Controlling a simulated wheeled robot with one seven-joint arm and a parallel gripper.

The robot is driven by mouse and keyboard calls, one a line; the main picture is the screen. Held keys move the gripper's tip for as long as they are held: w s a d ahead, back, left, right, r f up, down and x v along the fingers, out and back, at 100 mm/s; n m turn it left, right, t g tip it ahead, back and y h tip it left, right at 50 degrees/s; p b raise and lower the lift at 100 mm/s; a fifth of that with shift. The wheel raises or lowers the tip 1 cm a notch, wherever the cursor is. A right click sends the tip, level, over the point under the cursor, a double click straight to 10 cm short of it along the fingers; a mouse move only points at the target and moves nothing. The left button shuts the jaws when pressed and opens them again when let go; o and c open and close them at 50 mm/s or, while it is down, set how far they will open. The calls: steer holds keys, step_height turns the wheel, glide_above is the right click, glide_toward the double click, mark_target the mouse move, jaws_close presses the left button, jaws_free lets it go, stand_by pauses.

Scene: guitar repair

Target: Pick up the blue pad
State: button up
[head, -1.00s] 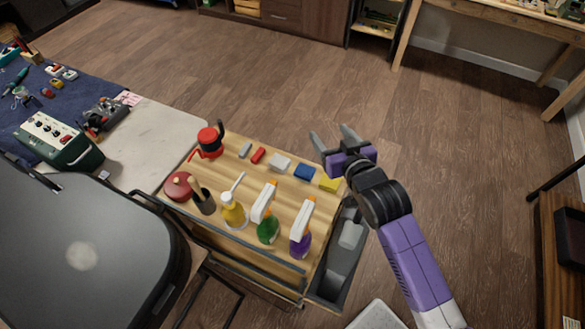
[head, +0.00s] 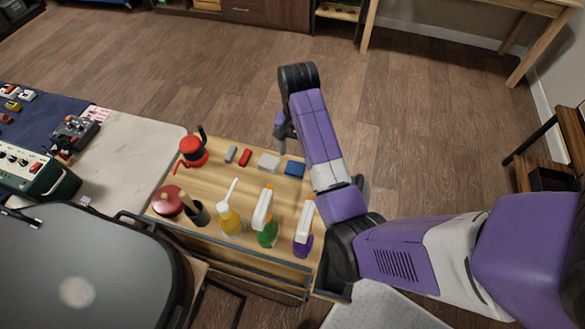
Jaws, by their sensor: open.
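The blue pad (head: 294,169) lies flat on the far right part of the wooden cart top (head: 205,181), just left of my arm. My gripper (head: 281,128) shows only partly, beyond the cart's far edge and above the blue pad in the picture. My wrist hides most of it. It is open and apart from the pad, and I see nothing held in it.
Beside the blue pad lie a white pad (head: 269,162), a red block (head: 245,157) and a grey block (head: 230,154). Spray bottles, green (head: 266,220) and purple (head: 304,230), and a yellow bottle (head: 230,215) stand nearer. Floor beyond the cart is clear.

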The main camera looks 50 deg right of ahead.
mark_target(295, 167)
steer(key=f, duration=0.5)
steer(key=f+p, duration=0.1)
steer(key=f, duration=0.1)
steer(key=shift+w+a+f, duration=0.1)
steer(key=shift+a+f, duration=0.1)
steer(key=shift+a, duration=0.05)
steer(key=c, duration=1.2)
steer(key=shift+c, duration=0.2)
steer(key=shift+r, duration=0.1)
